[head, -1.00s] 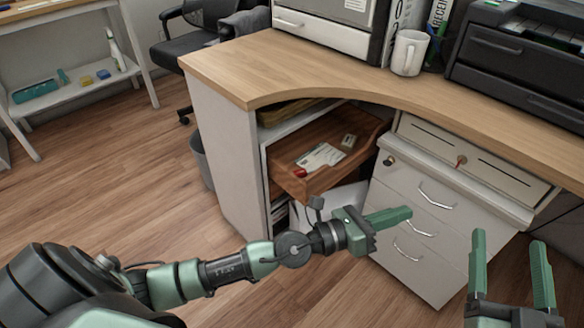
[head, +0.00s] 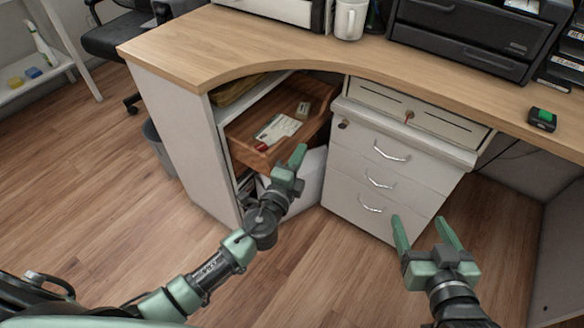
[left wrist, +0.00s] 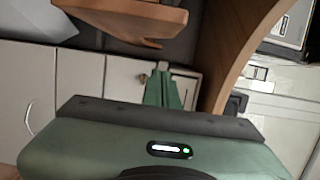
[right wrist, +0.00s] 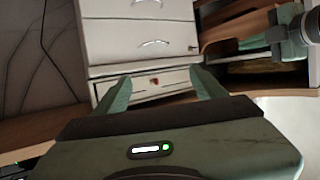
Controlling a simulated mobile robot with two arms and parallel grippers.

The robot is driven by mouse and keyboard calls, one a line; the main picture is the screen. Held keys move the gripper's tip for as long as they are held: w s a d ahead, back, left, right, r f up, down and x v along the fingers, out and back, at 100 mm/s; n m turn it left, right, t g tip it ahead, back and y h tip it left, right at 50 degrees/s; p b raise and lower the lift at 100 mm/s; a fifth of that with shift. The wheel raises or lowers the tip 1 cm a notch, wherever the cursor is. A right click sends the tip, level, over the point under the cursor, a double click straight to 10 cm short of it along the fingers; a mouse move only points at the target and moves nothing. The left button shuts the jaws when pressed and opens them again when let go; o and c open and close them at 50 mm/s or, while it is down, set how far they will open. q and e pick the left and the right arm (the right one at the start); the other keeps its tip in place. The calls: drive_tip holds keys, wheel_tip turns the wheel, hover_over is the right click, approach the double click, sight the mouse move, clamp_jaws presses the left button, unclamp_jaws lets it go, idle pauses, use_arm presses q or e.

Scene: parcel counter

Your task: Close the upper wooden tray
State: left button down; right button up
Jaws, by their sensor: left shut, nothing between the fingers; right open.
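The upper wooden tray (head: 262,152) is pulled out from the cabinet under the counter. Cards or papers (head: 277,130) and a small box (head: 303,110) lie in it. Part of the tray also shows at the top of the left wrist view (left wrist: 140,15). My left gripper (head: 298,157) is shut and empty, in front of the tray's right front part in the head view; I cannot tell whether it touches. My right gripper (head: 425,222) is open and empty, in front of the white drawer unit; its fingers also show in the right wrist view (right wrist: 160,90).
A white drawer unit (head: 385,180) with metal handles stands right of the tray. The curved wooden counter (head: 250,50) overhangs both. A grey bin (head: 158,148) stands left of the cabinet. The floor in front is clear.

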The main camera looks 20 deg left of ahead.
sight(284, 149)
use_arm(q)
drive_tip(key=shift+w+a, duration=0.25)
drive_tip(key=shift+a, duration=0.65)
drive_tip(key=shift+w+a, duration=0.2)
drive_tip(key=shift+a, duration=0.7)
use_arm(e)
drive_tip(key=shift+w+a+r, duration=0.1)
drive_tip(key=shift+w+r, duration=0.05)
drive_tip(key=shift+r, duration=0.2)
use_arm(q)
drive_tip(key=shift+a+f, duration=0.1)
